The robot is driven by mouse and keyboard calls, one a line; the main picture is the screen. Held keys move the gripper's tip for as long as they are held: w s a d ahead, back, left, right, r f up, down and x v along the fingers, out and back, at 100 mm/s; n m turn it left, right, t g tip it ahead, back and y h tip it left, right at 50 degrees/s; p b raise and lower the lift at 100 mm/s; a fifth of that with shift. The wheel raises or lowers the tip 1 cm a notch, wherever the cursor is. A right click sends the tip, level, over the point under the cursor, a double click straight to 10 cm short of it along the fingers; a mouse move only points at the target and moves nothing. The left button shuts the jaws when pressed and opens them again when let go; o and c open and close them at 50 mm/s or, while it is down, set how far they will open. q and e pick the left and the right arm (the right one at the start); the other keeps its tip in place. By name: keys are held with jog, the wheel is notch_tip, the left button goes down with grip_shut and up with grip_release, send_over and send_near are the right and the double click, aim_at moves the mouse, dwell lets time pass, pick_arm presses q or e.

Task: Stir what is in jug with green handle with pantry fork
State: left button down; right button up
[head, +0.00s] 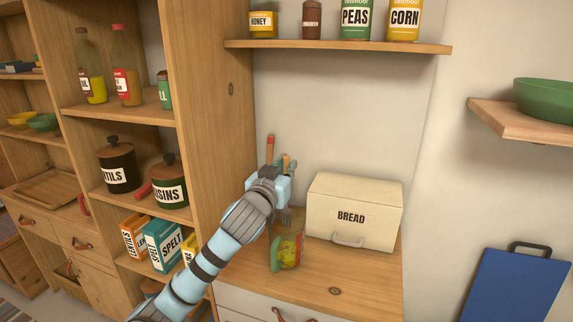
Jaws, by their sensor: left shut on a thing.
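The clear jug (290,253) stands on the wooden counter, left of the bread box. Its green handle (277,254) faces front left, and red, yellow and green contents show through its wall. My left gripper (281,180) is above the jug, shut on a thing. A slim handle with a red end (270,146) rises at the gripper and looks like the pantry fork. My right gripper is not in view.
A cream bread box (355,211) stands close to the jug's right. A shelf (340,46) with tins hangs above. A tall wooden shelf unit (216,100) stands at the left. The counter's front right (370,285) is clear.

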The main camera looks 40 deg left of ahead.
pick_arm(q)
notch_tip(320, 180, down, 10)
jog(key=b, duration=0.6)
jog(key=shift+s, duration=0.1)
